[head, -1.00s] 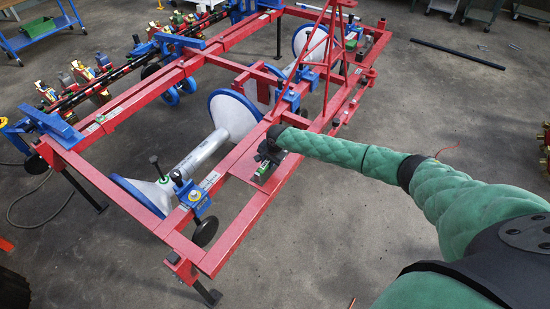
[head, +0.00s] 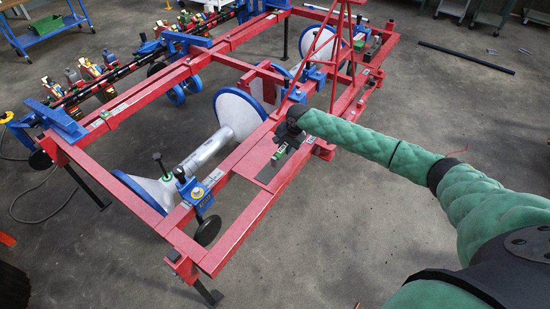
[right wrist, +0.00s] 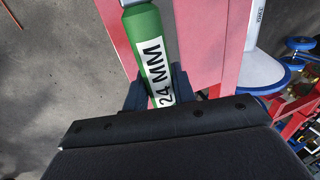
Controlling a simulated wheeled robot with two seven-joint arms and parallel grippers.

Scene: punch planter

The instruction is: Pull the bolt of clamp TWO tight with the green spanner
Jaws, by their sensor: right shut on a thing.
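The green spanner (right wrist: 152,55) is in my right gripper (right wrist: 157,92); its handle with a white "24 MM" label lies between the two dark fingers. In the head view my right gripper (head: 284,143) is just above the red beam, with a bit of the green spanner (head: 279,153) showing below it. The spanner's jaw end is out of sight. A blue clamp with a bolt (head: 196,190) sits on the beam at lower left of the gripper. My left gripper is not in view.
The red frame (head: 225,238) carries a grey roller (head: 203,150) with white, blue-rimmed discs. A dark plate (head: 270,170) lies on the beam below my gripper. A red mast (head: 333,50) rises just behind it.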

